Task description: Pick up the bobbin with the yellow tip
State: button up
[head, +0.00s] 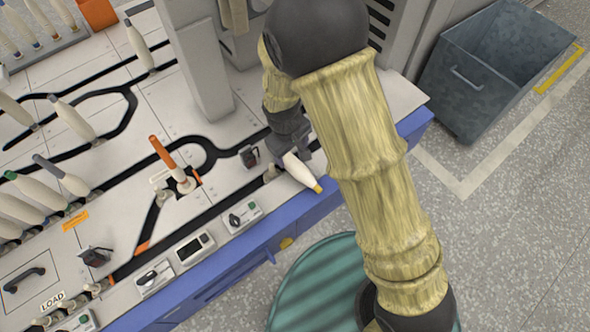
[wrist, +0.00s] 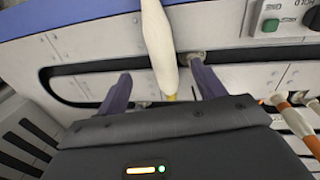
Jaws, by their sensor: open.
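The bobbin with the yellow tip (head: 302,174) is cream-white and sits near the front blue edge of the machine table. In the head view its yellow end points to the lower right. In the wrist view the bobbin (wrist: 158,45) runs down from the top edge, its narrow yellow end between my two fingers. My gripper (head: 294,153) is at the bobbin's upper end in the head view. In the wrist view my gripper (wrist: 161,85) is open, with a gap on each side of the bobbin. I cannot tell how deep the bobbin lies between the fingers.
An orange-tipped bobbin (head: 163,153) stands on a carrier to the left. Several other bobbins, one green-tipped (head: 32,190), stand at far left. A grey post (head: 198,60) rises behind. Control boxes (head: 243,216) line the front edge. A grey metal bin (head: 492,70) stands on the floor at right.

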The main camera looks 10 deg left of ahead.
aim_at(295, 164)
jog(key=f+b, duration=0.1)
jog(key=f, duration=0.3)
jog(key=shift+w+d+f+b, duration=0.15)
jog(key=shift+w+d+b, duration=0.05)
jog(key=shift+b, duration=0.2)
jog(key=f+b, duration=0.4)
jog(key=f, duration=0.1)
jog(key=shift+w+d+f, duration=0.1)
jog(key=shift+w+d, duration=0.05)
jog(key=shift+w, duration=0.1)
jog(key=c, duration=1.1)
notch_tip(295, 164, up, 10)
jog(key=p, duration=0.6)
